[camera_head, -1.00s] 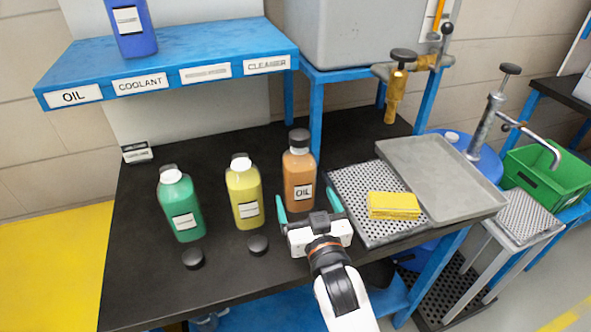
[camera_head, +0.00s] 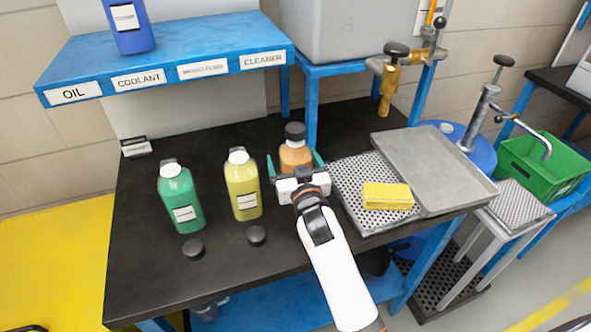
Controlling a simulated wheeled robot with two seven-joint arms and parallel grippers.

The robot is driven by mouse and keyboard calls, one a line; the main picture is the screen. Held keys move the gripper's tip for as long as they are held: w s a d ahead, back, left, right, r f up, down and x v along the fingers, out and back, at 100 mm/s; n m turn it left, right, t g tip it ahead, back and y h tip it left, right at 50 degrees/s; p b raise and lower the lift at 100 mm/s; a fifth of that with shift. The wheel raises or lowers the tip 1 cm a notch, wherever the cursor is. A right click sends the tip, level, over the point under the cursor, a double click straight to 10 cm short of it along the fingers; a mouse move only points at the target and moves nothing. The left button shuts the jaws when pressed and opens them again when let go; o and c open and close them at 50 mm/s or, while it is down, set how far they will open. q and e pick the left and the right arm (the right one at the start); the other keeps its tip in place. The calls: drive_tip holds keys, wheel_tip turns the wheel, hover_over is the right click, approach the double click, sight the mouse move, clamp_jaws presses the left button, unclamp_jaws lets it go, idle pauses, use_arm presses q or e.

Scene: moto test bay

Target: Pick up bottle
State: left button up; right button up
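The orange bottle (camera_head: 296,156) with a dark cap stands upright on the black workbench (camera_head: 140,270). My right gripper (camera_head: 294,158) has its two green fingers on either side of this bottle, and its white body hides the lower part and label. The fingers look spread, with small gaps to the bottle. A yellow bottle (camera_head: 243,185) and a green bottle (camera_head: 179,197), both with white tops, stand upright to the left. My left gripper is not in view.
Two black caps (camera_head: 192,248) lie before the green and yellow bottles. A perforated tray (camera_head: 350,185) with a yellow sponge-like block (camera_head: 387,196) and a grey tray (camera_head: 440,170) are right of the gripper. A blue shelf (camera_head: 190,55) with a blue bottle (camera_head: 128,25) rises behind.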

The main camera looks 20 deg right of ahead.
drive_tip(key=shift+r, duration=0.1)
drive_tip(key=c, duration=1.4)
